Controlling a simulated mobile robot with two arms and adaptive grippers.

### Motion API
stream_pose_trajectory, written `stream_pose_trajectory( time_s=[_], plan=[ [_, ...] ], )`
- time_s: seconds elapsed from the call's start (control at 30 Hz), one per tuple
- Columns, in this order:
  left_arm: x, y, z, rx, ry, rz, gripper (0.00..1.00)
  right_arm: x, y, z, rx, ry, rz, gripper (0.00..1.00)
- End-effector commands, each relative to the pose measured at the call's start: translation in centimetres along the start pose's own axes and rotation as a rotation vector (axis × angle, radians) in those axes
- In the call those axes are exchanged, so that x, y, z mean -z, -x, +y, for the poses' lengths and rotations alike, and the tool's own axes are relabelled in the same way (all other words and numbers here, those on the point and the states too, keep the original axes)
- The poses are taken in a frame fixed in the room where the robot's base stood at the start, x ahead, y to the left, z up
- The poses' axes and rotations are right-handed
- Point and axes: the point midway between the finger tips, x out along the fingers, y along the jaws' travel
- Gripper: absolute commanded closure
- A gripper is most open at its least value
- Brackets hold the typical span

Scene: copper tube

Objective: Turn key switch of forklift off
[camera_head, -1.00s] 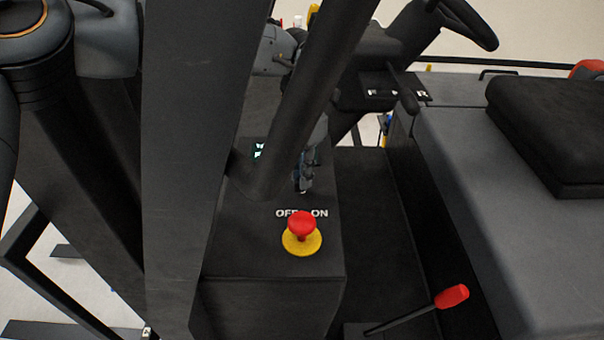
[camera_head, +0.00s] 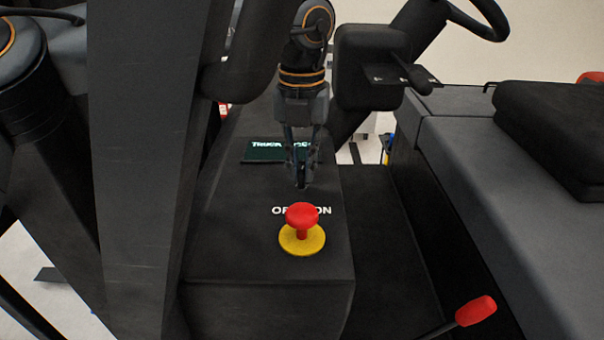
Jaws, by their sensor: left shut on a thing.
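The forklift's black console box (camera_head: 230,225) stands in the middle of the head view. White OFF and ON lettering (camera_head: 322,210) is on its top, partly hidden by the red knob. My left gripper (camera_head: 301,178) comes down from above, just behind the lettering. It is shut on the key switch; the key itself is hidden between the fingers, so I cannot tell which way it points. My right gripper is not in view.
A red mushroom button (camera_head: 302,214) on a yellow base (camera_head: 302,240) stands just in front of the gripper. A lit display (camera_head: 262,149) lies behind. A red-handled lever (camera_head: 475,310), the black seat (camera_head: 555,130) and the steering wheel (camera_head: 480,22) are to the right.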

Motion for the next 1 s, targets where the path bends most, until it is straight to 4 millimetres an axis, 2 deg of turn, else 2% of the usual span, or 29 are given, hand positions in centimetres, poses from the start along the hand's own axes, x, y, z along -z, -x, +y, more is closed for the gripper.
stream_pose_trajectory(
  time_s=[0.1, 0.33, 0.87, 0.9, 1.0],
  plan=[
    [-0.05, -0.13, 0.00, 0.000, 0.063, -0.003, 1.00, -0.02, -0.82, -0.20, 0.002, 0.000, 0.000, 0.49],
    [-0.06, 0.02, 0.02, 0.000, 0.140, -0.003, 1.00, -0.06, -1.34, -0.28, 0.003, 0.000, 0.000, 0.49],
    [-0.06, 0.16, 0.01, 0.001, 0.166, -0.003, 1.00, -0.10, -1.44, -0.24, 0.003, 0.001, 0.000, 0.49],
    [-0.06, 0.16, 0.00, 0.001, 0.166, -0.003, 0.84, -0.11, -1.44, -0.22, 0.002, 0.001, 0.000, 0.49],
    [-0.05, 0.14, 0.00, 0.001, 0.165, -0.003, 0.65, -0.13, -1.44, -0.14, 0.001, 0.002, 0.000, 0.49]
  ],
)
